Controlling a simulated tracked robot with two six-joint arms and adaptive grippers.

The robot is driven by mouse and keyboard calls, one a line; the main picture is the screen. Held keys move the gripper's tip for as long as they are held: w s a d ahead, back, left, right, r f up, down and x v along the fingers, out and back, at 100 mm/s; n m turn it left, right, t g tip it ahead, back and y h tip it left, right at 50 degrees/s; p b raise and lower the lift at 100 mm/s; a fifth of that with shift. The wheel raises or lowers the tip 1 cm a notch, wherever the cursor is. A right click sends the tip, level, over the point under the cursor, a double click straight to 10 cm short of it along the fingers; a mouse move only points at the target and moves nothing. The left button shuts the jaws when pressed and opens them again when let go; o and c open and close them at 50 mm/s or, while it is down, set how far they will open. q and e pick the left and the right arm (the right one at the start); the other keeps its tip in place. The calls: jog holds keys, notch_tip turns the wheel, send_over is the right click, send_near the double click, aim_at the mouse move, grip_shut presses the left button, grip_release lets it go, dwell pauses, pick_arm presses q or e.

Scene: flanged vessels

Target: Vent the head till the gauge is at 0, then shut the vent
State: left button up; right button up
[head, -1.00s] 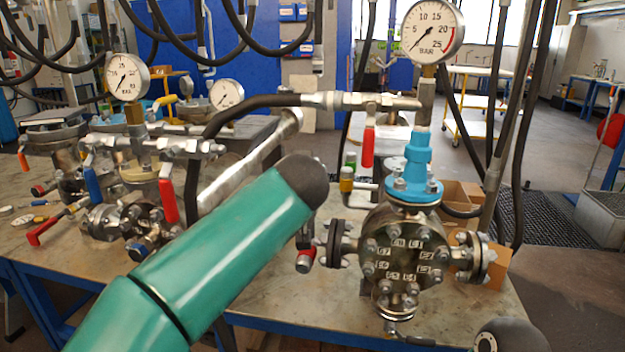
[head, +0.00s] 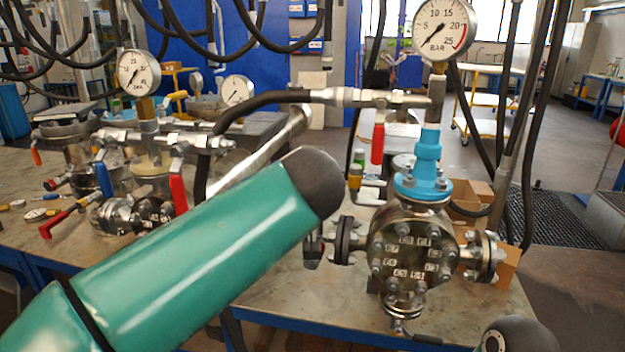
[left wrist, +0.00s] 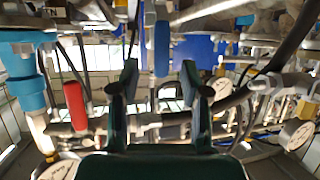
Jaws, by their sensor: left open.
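The vessel (head: 412,250) with a blue neck (head: 425,165) stands on the bench at right. Its gauge (head: 445,25) sits on top, needle toward the lower left, near the scale's low end; I cannot read it exactly. A red lever (head: 377,143) hangs under the hose fitting beside the gauge stem. In the left wrist view, which looks upside down, my left gripper (left wrist: 160,70) is open and empty. A blue lever (left wrist: 162,46) shows between its fingers, contact unclear; a red lever (left wrist: 75,105) is to their left. My green left arm hides this gripper in the head view. My right gripper is out of view.
Other vessels with gauges (head: 138,72), a blue lever (head: 103,178) and a red lever (head: 178,194) stand at left on the bench. A black hose (head: 262,100) runs across to the right vessel. Cardboard boxes (head: 470,197) stand behind it. Hoses hang overhead.

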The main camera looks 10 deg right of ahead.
pick_arm(q)
jog(key=v, duration=0.5)
jog(key=shift+s, duration=0.45)
jog(key=shift+a, duration=0.1)
